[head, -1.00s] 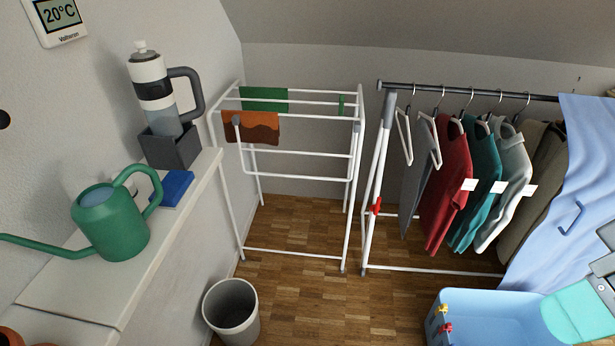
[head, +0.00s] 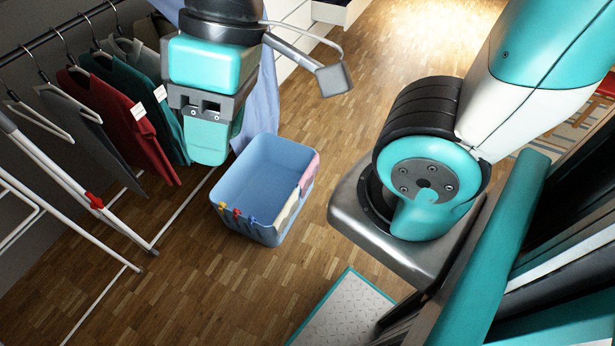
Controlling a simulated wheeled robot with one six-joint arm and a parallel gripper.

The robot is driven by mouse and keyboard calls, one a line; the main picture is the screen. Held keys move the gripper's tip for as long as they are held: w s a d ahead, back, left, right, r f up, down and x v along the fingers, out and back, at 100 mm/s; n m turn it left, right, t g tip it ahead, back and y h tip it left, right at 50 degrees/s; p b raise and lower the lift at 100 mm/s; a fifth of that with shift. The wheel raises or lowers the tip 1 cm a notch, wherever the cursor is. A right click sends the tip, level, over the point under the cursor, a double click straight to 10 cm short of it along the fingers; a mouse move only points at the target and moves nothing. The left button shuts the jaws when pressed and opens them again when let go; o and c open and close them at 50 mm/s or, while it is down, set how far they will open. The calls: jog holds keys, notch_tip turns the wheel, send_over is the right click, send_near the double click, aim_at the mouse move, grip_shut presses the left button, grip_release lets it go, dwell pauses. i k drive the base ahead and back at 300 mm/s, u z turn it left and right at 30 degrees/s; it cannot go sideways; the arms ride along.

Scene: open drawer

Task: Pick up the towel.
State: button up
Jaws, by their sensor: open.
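No thing in the head view now can be told for sure as the towel. A pink cloth (head: 309,172) and a cream cloth (head: 289,210) hang over the right rim of a blue basket (head: 264,234) on the floor. A pale blue cloth (head: 265,100) hangs behind my gripper and is partly hidden by it. My gripper (head: 208,140) points down, left of and above the basket in the picture. It is open, with nothing seen between its fingers; the near teal finger hides much of the gap.
A rail with hangers carries a red garment (head: 130,125) and several others at left. A white drying rack (head: 75,190) stands at the far left. Clothespins (head: 236,213) sit on the basket's rim. The wood floor (head: 200,290) in front is clear.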

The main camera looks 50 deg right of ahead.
aim_at(306, 179)
jog(key=z, duration=1.85)
jog(key=i, duration=1.1)
jog(key=u, duration=1.7)
